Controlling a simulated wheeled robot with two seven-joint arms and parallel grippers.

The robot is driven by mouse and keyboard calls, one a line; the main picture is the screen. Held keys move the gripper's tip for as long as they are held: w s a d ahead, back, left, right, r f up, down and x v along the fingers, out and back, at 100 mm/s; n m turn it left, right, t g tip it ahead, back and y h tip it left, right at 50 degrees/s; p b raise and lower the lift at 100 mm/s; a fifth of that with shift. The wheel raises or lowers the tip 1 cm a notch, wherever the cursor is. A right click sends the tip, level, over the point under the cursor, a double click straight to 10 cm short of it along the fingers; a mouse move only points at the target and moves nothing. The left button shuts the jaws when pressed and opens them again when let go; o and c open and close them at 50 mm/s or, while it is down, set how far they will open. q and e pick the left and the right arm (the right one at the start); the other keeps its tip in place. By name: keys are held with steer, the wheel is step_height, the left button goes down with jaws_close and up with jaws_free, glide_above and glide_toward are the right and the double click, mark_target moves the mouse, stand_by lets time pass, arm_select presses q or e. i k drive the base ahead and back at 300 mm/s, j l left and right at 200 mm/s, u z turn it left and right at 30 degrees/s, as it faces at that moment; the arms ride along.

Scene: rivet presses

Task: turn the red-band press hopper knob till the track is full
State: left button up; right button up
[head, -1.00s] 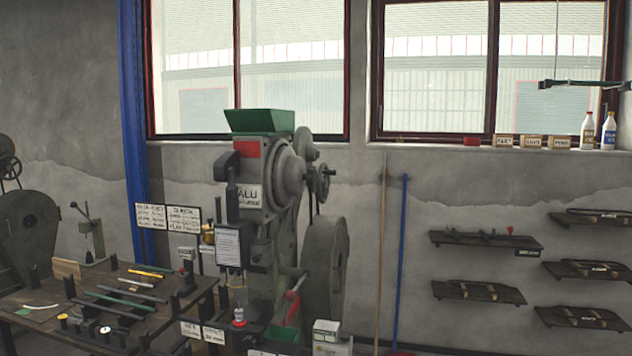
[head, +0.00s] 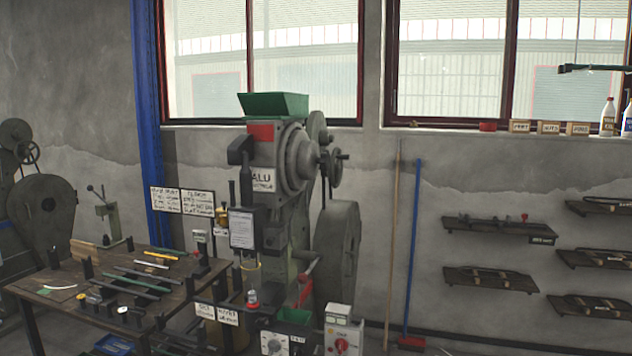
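The red-band press (head: 288,165) stands in the middle of the head view, a grey machine with a red patch (head: 261,131) near its top. A green hopper (head: 274,105) sits on top of it. A small handwheel with a dark handle (head: 334,160) sticks out at the upper right side of the press; I cannot tell whether it is the hopper knob. The feed track is not clear to make out at this size, so its fill cannot be told. Neither of my grippers is in view.
A dark workbench (head: 40,289) with rods and small parts stands left of the press. Control boxes (head: 343,330) stand low in front. A broom (head: 414,250) and a pole lean on the wall. Wall shelves (head: 490,280) hang at the right. Another grey machine (head: 42,205) stands far left.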

mark_target(324, 161)
steer(key=i+l, duration=0.45)
steer(key=l, duration=0.25)
steer(key=i+l+u, duration=0.1)
steer(key=i+l, duration=0.15)
steer(key=l, duration=0.15)
steer(key=i+l, duration=0.45)
steer(key=l, duration=0.3)
steer(key=i+l+u, duration=0.1)
steer(key=i+l, duration=0.35)
steer(key=l, duration=0.3)
steer(key=i+l, duration=0.2)
steer(key=l, duration=0.2)
